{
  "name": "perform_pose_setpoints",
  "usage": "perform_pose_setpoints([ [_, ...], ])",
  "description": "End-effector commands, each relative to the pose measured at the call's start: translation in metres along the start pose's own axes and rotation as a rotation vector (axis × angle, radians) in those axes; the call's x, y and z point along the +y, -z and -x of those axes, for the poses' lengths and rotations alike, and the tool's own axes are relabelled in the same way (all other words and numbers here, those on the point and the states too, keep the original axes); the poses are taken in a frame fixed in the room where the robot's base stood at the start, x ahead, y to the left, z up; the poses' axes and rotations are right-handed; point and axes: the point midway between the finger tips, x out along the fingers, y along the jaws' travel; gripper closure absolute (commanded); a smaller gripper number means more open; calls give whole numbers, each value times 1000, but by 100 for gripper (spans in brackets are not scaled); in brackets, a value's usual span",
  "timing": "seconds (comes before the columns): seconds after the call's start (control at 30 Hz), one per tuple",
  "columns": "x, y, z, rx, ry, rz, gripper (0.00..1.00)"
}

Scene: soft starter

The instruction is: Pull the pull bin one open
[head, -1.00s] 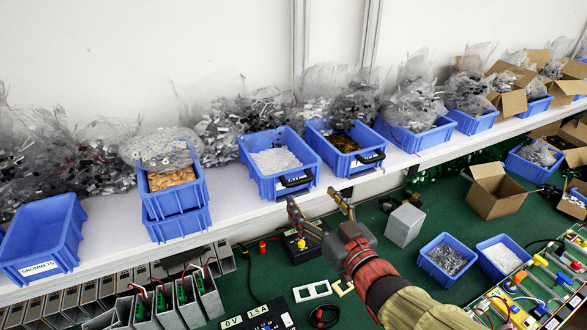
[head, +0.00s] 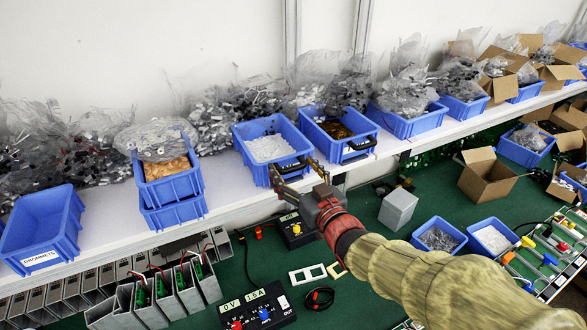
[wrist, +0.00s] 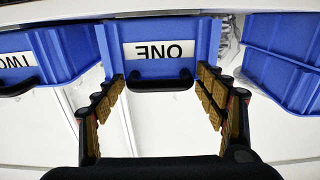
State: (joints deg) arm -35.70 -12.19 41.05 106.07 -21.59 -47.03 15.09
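Pull bin one is a blue bin (head: 247,164) full of small white parts on the white shelf. The wrist view shows its front (wrist: 150,69) upside down, with a white ONE label and a black handle (wrist: 160,86). My gripper (head: 292,168) is at the bin's front. In the wrist view my gripper (wrist: 161,84) is open, with one finger on each side of the handle. The fingers appear apart from the handle. The bin sits in line with its neighbours. In the head view the gripper partly hides the handle.
A similar bin labelled TWO (wrist: 50,50), seen also in the head view (head: 308,131), stands right beside it. A stacked pair of blue bins (head: 172,212) stands left. Below lies a green bench (head: 345,290) with a black meter (head: 255,306) and a grey block (head: 398,209).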

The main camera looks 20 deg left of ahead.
Motion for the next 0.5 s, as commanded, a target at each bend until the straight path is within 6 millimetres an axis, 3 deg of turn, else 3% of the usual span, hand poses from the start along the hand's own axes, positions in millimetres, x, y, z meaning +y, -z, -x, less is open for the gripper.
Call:
perform_pose_setpoints([
  [0.5,0,0,0,0,0,0,57],
])
